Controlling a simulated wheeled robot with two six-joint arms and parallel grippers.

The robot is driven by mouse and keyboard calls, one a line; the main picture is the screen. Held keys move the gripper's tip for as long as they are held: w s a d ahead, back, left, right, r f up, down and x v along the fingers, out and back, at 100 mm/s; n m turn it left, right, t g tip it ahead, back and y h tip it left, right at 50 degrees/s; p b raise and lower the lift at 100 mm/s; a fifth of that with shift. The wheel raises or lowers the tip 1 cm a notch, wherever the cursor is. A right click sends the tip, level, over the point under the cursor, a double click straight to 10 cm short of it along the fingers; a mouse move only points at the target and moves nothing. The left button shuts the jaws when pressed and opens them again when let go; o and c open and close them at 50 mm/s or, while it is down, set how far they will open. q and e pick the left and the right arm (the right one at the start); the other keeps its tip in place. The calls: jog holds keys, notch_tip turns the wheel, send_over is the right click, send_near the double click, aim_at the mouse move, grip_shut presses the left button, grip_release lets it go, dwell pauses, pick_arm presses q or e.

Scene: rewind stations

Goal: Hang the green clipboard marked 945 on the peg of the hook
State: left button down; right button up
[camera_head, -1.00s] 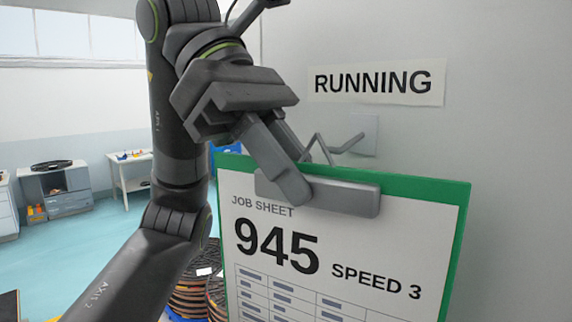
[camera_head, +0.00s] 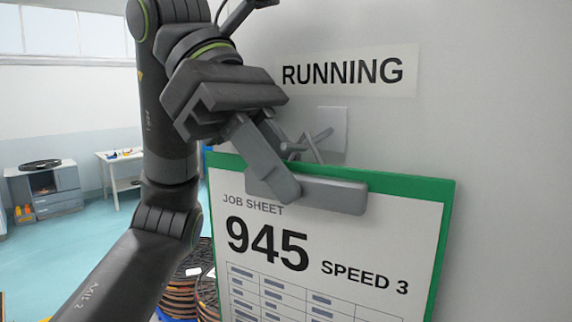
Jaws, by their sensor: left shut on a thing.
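The green clipboard (camera_head: 441,225) with a job sheet marked 945 and SPEED 3 hangs nearly upright, slightly tilted, from my left gripper (camera_head: 280,178). The gripper is shut on its grey clip (camera_head: 335,195) at the top edge. A thin grey wire loop (camera_head: 314,150) stands up behind the clip. The hook (camera_head: 333,118) is a pale plate on the wall with a short grey peg (camera_head: 322,136) sticking out. Peg and loop overlap in the picture; I cannot tell whether the peg is through the loop. My right gripper is out of view.
A RUNNING label (camera_head: 343,73) is on the pale wall above the hook. The wall right of the clipboard is bare. Several wound reels (camera_head: 190,285) stand below left behind my arm. A cabinet (camera_head: 45,190) and a table (camera_head: 120,165) stand far left.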

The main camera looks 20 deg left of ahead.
pick_arm(q)
jog(key=shift+s, duration=0.1)
dwell(0.3)
jog(key=c, duration=1.3)
grip_release()
